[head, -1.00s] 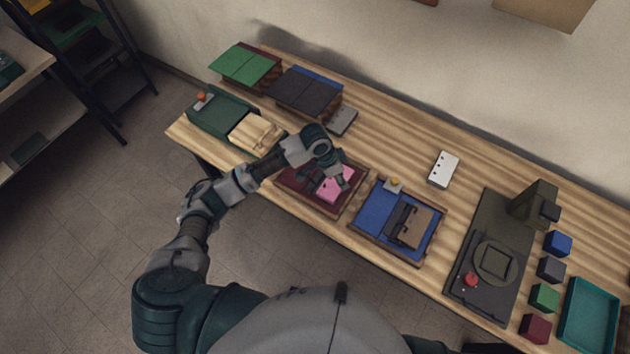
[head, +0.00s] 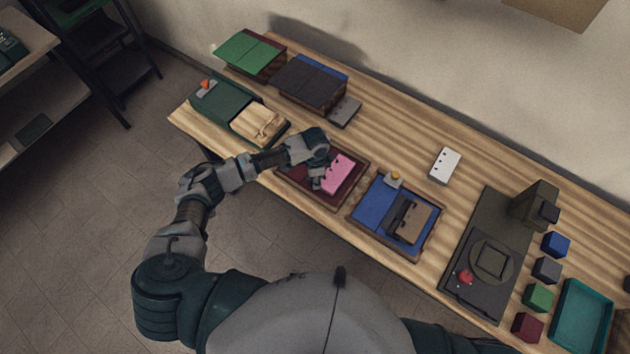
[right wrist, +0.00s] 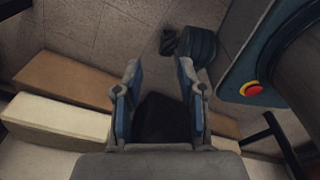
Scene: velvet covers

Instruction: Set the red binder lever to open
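The red binder (head: 326,199) is a dark red tray with a wooden rim, near the front edge of the table. A pink block with dark holes (head: 339,173) lies in its right half. My left gripper (head: 317,184) reaches down over the binder, just left of the pink block; whether it touches anything is unclear. The fingers are too small to tell open from shut. No lever shows on the red binder; the hand and wrist cover part of it. My right gripper (right wrist: 160,68) is open and empty in the right wrist view, fingers apart.
A blue binder (head: 372,207) with a yellow-knobbed lever (head: 395,180) lies to the right. A green binder (head: 221,104) with an orange knob (head: 205,84) lies to the left. A grey block (head: 344,111) and a white block (head: 444,165) lie behind, with bare wood between them.

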